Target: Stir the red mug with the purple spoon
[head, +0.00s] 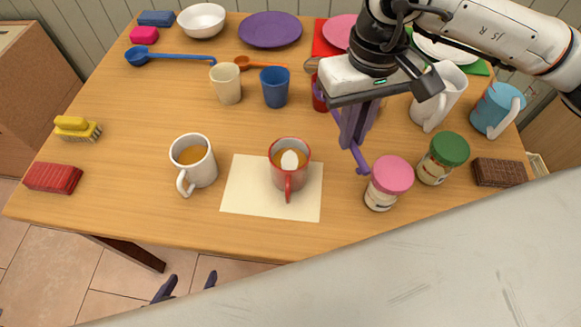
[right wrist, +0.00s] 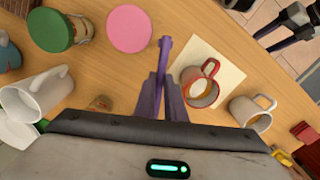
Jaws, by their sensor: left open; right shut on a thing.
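The red mug (head: 289,178) stands upright on a cream paper sheet (head: 240,200) near the table's front, holding brown liquid with a white blob on top. It also shows in the right wrist view (right wrist: 212,92). My right gripper (head: 352,140) is shut on the purple spoon (head: 361,161), above the table to the right of the mug and apart from it. The spoon's lower end points down toward the pink-lidded jar; the fingers hide much of it. In the right wrist view the spoon (right wrist: 164,55) sticks out between the fingers. My left gripper (head: 188,284) is open and empty, low in front of the table.
A white mug (head: 202,170) with brown liquid stands left of the paper. A pink-lidded jar (head: 388,180) and a green-lidded jar (head: 442,157) stand at the right. Beige (head: 226,84) and blue (head: 273,87) cups stand behind. The table left of centre is mostly clear.

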